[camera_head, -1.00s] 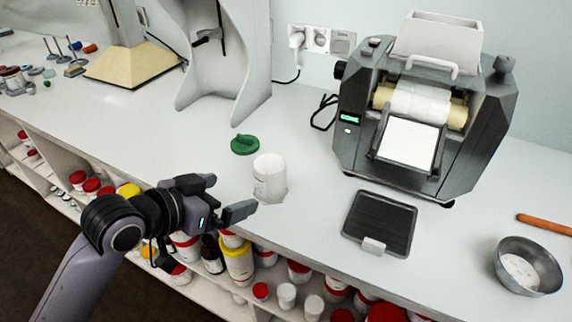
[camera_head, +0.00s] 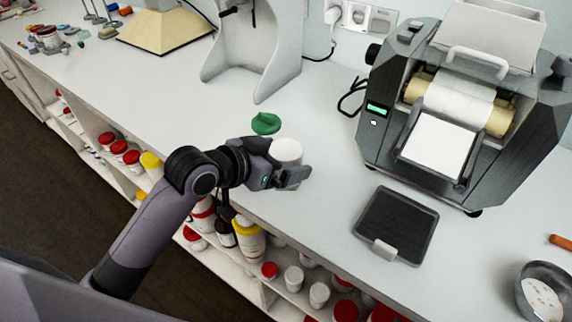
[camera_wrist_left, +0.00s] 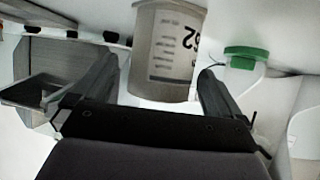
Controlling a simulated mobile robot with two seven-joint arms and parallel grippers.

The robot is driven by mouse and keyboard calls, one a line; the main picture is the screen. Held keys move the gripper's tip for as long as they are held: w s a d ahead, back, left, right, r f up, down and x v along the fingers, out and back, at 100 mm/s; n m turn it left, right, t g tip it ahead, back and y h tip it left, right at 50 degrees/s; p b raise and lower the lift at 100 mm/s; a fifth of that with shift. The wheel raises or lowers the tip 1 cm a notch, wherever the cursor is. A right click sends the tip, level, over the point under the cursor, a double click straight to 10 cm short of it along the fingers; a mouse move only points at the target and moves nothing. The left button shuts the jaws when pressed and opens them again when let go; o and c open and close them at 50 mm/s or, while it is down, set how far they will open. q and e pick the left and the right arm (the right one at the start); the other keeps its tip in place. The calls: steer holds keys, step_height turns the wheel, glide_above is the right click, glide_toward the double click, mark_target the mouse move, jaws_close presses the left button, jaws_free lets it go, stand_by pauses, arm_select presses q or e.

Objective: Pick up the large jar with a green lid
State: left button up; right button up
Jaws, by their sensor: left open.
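The large white jar (camera_head: 287,152) stands on the counter without a lid on it that I can make out. A green lid (camera_head: 265,123) lies on the counter just behind and left of it. My left gripper (camera_head: 288,176) is at the jar's near side and hides its lower part. In the left wrist view the picture is upside down, and the jar (camera_wrist_left: 167,50) with its printed label shows between the two spread fingers (camera_wrist_left: 158,72). No finger clearly touches it. The green lid (camera_wrist_left: 246,52) shows to the right there. My right gripper is out of view.
A roller mill (camera_head: 462,110) stands at the back right, with a black tray (camera_head: 397,222) in front of it. A metal bowl (camera_head: 541,291) is at the far right. A white stand (camera_head: 252,45) is behind the jar. Shelves of jars lie below the counter's front edge.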

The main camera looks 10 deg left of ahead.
arm_select(q)
steer(key=shift+x, duration=0.85)
steer(key=shift+w, duration=0.1)
steer(key=c, duration=1)
step_height(320, 180, up, 20)
steer(key=shift+r, duration=0.1)
